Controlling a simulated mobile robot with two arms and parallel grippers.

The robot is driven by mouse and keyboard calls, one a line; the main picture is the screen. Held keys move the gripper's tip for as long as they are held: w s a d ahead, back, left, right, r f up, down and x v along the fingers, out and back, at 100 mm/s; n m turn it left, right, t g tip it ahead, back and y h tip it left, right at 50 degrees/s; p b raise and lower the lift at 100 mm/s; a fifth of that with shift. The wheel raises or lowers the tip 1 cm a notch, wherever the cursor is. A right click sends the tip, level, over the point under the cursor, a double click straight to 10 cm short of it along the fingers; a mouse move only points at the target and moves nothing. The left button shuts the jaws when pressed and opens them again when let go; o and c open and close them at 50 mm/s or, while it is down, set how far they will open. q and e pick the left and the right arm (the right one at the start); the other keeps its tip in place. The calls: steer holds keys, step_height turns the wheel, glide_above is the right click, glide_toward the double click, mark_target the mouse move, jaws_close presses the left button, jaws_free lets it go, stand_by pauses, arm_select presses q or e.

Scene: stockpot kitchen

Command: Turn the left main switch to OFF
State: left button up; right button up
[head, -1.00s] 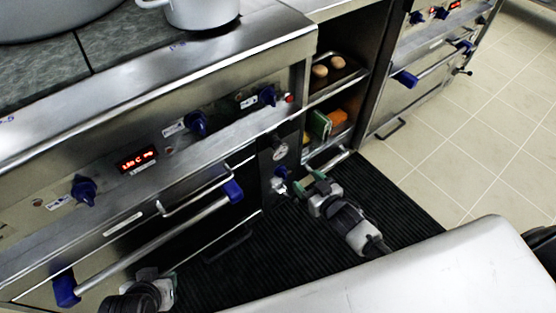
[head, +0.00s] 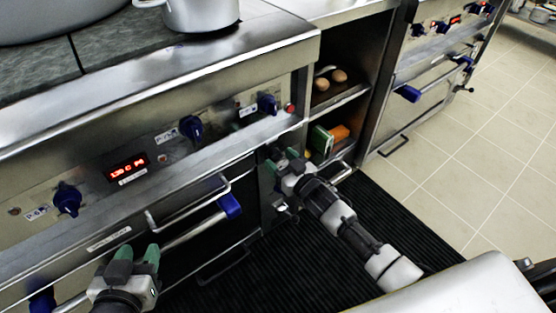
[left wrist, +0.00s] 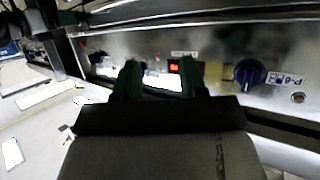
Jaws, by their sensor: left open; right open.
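The stove's front panel carries several blue rotary knobs. The left one (head: 67,199), beside a P-6 label, also shows in the left wrist view (left wrist: 249,74), right of the fingers. A middle knob (head: 191,129) and a right knob (head: 268,104) sit further along. I cannot tell which is the left main switch; no OFF mark is readable. My left gripper (head: 137,254) is open and empty, below and right of the left knob, apart from it. My right gripper (head: 283,160) is open near the panel's right end, below the right knob; contact there is unclear.
A red-lit display (head: 128,166) sits between the left and middle knobs. The oven handle bar (head: 190,232) with blue ends runs just behind my left gripper. Open shelves (head: 340,100) hold buns and boxes. A dark ribbed mat (head: 390,220) covers the floor.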

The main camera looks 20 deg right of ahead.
steer(key=shift+w+a, duration=0.25)
steer(key=shift+w, duration=0.45)
arm_select(q)
steer(key=shift+w+d+r+t, duration=0.25)
steer(key=shift+w+r+t, duration=0.1)
steer(key=shift+r+t, duration=0.3)
arm_select(e)
steer(key=c, duration=0.9)
steer(key=shift+o, duration=0.2)
